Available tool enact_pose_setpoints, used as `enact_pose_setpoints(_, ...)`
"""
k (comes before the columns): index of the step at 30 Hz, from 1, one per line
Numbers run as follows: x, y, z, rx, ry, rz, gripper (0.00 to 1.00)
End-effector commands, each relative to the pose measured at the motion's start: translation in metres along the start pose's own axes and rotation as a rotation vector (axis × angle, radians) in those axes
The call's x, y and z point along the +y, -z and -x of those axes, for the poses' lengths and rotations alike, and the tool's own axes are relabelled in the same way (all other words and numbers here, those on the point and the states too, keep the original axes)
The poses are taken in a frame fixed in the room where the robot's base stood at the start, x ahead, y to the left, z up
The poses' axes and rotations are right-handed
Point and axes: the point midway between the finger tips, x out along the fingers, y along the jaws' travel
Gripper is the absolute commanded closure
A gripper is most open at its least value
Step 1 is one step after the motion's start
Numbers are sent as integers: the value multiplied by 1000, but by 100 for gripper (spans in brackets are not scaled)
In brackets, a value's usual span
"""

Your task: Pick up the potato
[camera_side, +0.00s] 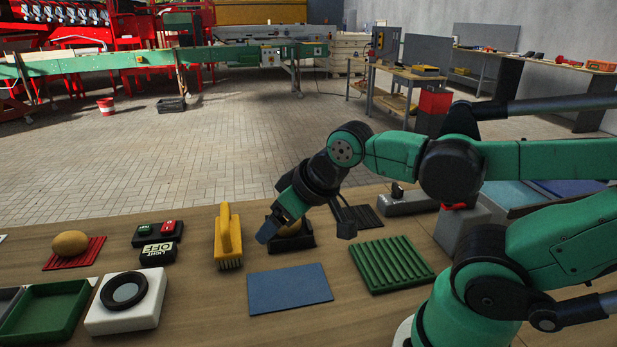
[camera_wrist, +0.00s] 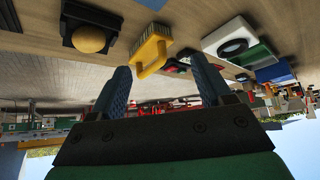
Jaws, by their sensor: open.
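A yellow-brown potato (camera_side: 70,243) lies on a ribbed red mat (camera_side: 92,257) at the left of the table in the side view. My gripper (camera_side: 267,233) is tilted down in front of the holder in the side view. In the wrist view its two blue fingers (camera_wrist: 163,80) are wide apart with nothing held between them.
A yellow-handled brush (camera_side: 228,238) stands just left of my gripper. A blue mat (camera_side: 290,288) and a ribbed green mat (camera_side: 391,264) lie in front. A white box with a black ring (camera_side: 127,301), a green tray (camera_side: 45,312) and a black switch box (camera_side: 158,233) are left.

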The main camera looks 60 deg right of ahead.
Motion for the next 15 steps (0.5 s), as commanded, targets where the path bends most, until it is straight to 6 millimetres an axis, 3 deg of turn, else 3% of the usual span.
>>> enact_pose_setpoints(8,15,13,-4,-75,6,136,28)
enact_pose_setpoints(15,63,37,-31,-223,142,524,28)
